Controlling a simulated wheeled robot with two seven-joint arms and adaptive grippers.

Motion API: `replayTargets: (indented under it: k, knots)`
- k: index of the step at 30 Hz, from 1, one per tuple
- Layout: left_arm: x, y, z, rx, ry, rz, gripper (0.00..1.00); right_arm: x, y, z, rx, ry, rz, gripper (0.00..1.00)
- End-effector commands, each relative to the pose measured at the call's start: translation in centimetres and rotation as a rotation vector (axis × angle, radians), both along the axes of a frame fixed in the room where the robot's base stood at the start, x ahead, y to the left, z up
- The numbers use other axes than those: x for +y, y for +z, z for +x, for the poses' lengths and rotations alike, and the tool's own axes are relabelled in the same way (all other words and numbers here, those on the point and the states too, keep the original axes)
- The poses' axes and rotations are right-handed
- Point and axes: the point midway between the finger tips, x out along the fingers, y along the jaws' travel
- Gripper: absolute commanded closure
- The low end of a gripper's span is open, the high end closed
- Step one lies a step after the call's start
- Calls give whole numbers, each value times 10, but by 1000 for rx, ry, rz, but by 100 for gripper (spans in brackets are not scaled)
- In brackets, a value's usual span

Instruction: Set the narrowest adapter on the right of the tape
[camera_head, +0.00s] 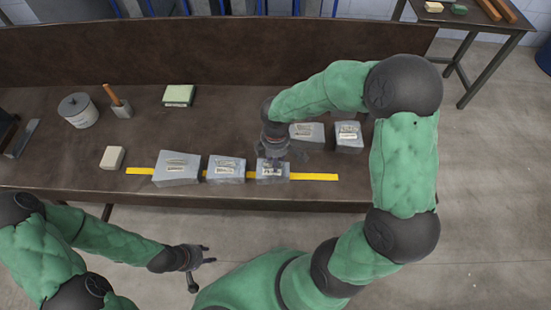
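A yellow tape strip (314,177) runs along the front of the brown bench. Three grey labelled metal adapters sit in a row on it: a wide left one (176,168), a middle one (226,169) and a smaller right one (272,172). Two more stand behind to the right: a wide one (307,133) and a narrower one (349,137). My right gripper (282,156) points down at the right adapter on the tape; whether its fingers grip it is unclear. My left gripper (203,268) is open and empty in front of the bench.
A grey lidded can (78,110), a wooden-handled tool (118,101), a pale green block (179,95) and a cream block (113,158) stand on the left of the bench. A raised back panel (200,55) closes the rear. The tape's right end is bare.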

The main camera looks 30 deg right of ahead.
Motion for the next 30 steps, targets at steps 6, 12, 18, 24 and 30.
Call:
replayTargets:
  k: [6,12,18,24,30]
  knots:
    - [0,0,0,0,0,0,62,0,27,2,-7,-1,-1,62]
    - [0,0,0,0,0,0,62,0,68,2,-8,0,0,62]
    - [0,0,0,0,0,0,62,0,101,2,-6,0,0,62]
    - [0,0,0,0,0,0,62,0,116,1,-1,0,0,62]
    - [0,0,0,0,0,0,62,0,119,1,-1,0,0,62]
